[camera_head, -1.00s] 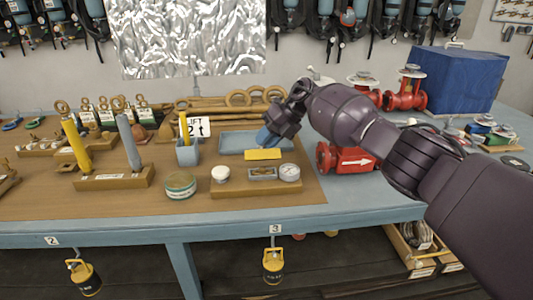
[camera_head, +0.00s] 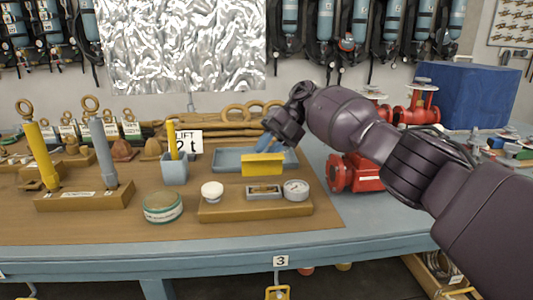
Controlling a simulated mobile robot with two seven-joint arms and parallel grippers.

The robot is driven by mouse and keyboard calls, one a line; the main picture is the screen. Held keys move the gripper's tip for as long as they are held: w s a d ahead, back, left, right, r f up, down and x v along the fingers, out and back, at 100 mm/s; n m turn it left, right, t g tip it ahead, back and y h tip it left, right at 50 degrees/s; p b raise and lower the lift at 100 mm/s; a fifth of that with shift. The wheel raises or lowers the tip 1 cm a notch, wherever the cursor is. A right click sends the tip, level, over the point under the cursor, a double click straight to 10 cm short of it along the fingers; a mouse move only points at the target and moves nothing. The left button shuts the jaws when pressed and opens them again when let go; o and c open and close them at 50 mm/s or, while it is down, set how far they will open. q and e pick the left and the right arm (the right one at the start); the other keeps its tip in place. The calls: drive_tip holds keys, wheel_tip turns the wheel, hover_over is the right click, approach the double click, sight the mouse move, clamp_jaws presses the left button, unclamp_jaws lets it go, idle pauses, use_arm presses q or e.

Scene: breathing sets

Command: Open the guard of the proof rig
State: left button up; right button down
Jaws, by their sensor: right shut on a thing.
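The proof rig is a wooden board (camera_head: 225,210) on the bench, bearing a white knob, a small framed plate and a round gauge (camera_head: 296,188). Its guard appears to be the yellow plate (camera_head: 262,167) at the rig's back edge, standing up with its broad face towards me. My right gripper (camera_head: 266,145) reaches in from the right and is shut at the guard's top edge. The guard partly hides the fingertips, so the exact grip is unclear. My left gripper is not in view.
A blue tray (camera_head: 226,159) lies behind the guard, and a blue cup (camera_head: 174,167) stands to its left. A round tin (camera_head: 163,207) sits left of the rig. A red valve (camera_head: 354,174) stands right, under my arm. The bench front is clear.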

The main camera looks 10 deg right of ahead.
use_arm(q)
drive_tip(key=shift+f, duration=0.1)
use_arm(e)
drive_tip(key=shift+f, duration=0.15)
drive_tip(key=c, duration=1)
unclamp_jaws()
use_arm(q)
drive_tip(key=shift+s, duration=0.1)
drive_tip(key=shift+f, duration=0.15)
use_arm(e)
drive_tip(key=shift+w+d, duration=0.1)
use_arm(q)
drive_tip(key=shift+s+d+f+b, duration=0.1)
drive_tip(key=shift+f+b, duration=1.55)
drive_tip(key=shift+b, duration=0.75)
use_arm(e)
drive_tip(key=shift+v, duration=5.35)
